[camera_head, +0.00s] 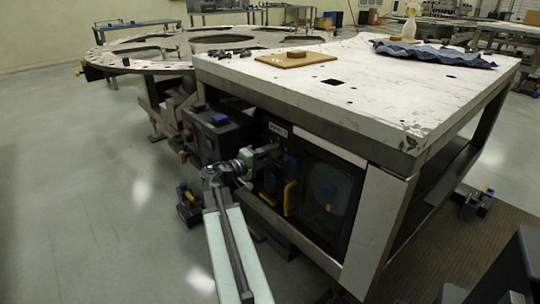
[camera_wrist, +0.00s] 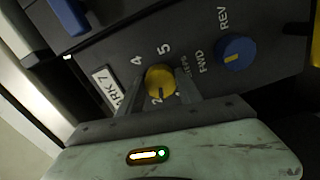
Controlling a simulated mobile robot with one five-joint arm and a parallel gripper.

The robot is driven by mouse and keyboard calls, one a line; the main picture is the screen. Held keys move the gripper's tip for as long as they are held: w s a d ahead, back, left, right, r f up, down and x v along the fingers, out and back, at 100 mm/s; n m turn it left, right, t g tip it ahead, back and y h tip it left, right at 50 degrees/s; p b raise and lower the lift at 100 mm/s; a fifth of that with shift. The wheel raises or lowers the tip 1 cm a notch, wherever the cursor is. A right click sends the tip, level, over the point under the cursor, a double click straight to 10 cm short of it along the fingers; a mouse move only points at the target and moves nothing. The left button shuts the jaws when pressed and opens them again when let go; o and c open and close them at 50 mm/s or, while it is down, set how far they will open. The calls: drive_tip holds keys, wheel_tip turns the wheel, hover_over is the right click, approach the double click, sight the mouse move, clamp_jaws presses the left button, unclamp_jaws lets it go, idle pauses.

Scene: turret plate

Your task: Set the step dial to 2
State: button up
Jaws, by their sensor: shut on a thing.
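The step dial (camera_wrist: 160,80) is a round yellow knob on a dark panel, seen in the wrist view. The numbers 4, 5 and 2 show around it, with the word STEPS beside it. My gripper (camera_wrist: 158,84) is shut on the dial, one finger on each side of it. The dial's pointer and exact setting cannot be made out. In the head view my gripper (camera_head: 268,150) reaches the dark panel under the table, and the dial is hidden or too small to tell.
A blue knob (camera_wrist: 237,52) marked FWD and REV sits right of the dial. A blue part (camera_wrist: 68,15) is at upper left. In the head view a yellow handle (camera_head: 290,198) stands right of my gripper, and the white tabletop (camera_head: 370,85) overhangs the panel. Open floor lies left.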

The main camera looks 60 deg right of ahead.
drive_tip(key=shift+w+m, duration=0.15)
drive_tip(key=shift+m, duration=0.75)
drive_tip(key=o, duration=1.4)
drive_tip(key=shift+c, duration=0.2)
drive_tip(key=v, duration=0.7)
drive_tip(key=shift+a, duration=0.4)
